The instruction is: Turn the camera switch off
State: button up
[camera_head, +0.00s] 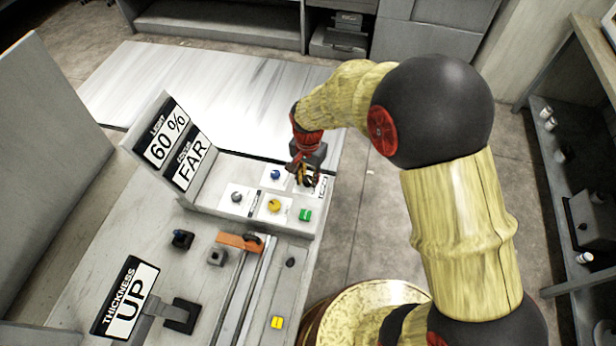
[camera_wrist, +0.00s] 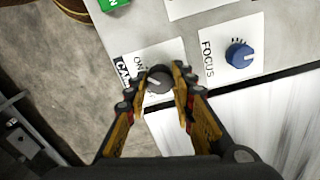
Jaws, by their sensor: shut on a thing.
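The camera switch (camera_wrist: 158,80) is a dark grey round knob with a light pointer line. It sits on a white label reading "ON" and the start of "CAM", partly covered by my fingers in the wrist view. My gripper (camera_wrist: 160,77) has its two yellow and black fingertips on either side of this knob, closed on it. In the head view my gripper (camera_head: 302,174) is at the far right corner of the control panel (camera_head: 215,203), and it hides the knob there.
A blue focus knob (camera_wrist: 238,54) sits beside the switch. The panel also carries a yellow knob (camera_head: 274,205), a grey knob (camera_head: 237,197) and a green button (camera_head: 305,215). Signs reading "60 %" (camera_head: 165,138) and "FAR" (camera_head: 190,163) stand behind. Bare floor lies right of the panel.

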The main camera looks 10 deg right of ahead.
grip_shut()
jog(key=shift+n, duration=0.3)
jog(key=n+p, duration=0.1)
jog(key=n, duration=0.1)
jog(key=shift+r+n+p, duration=0.1)
jog(key=shift+n+p, duration=0.2)
jog(key=shift+p, duration=0.1)
jog(key=n+p, duration=0.2)
jog(key=n, duration=0.3)
jog(key=n+p, duration=0.1)
jog(key=n, duration=0.4)
jog(key=n+p, duration=0.1)
jog(key=n, duration=0.3)
jog(key=shift+n, duration=0.3)
jog(key=o, duration=0.9)
grip_release()
